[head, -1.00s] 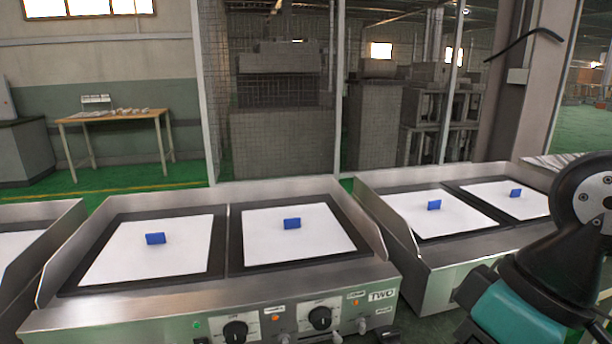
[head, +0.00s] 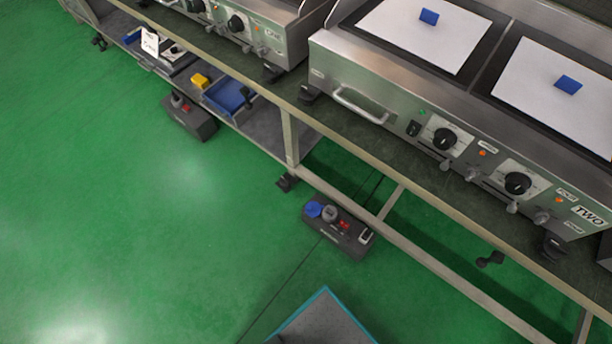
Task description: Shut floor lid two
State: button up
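A dark floor box (head: 345,232) sits on the green floor below the heating unit marked TWO (head: 555,200). On its top left is a round blue lid (head: 314,209). The lid appears open, beside a round grey socket (head: 330,213). A red switch and a light piece show further right on the box. The lid is small in the head view, so its exact angle is hard to tell. My gripper is not in view.
A bench rail (head: 420,262) and leg (head: 290,137) stand close behind the floor box. Another floor box (head: 190,120) lies further left. A blue tray (head: 228,95) and yellow item (head: 200,80) sit on the low shelf. Green floor is open at left. My base shows at the bottom.

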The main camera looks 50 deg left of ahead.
aim_at(312, 209)
jog(key=u, duration=1.55)
jog(key=k, duration=1.15)
jog(key=u, duration=0.95)
jog(key=i, duration=1.75)
jog(key=z, duration=0.55)
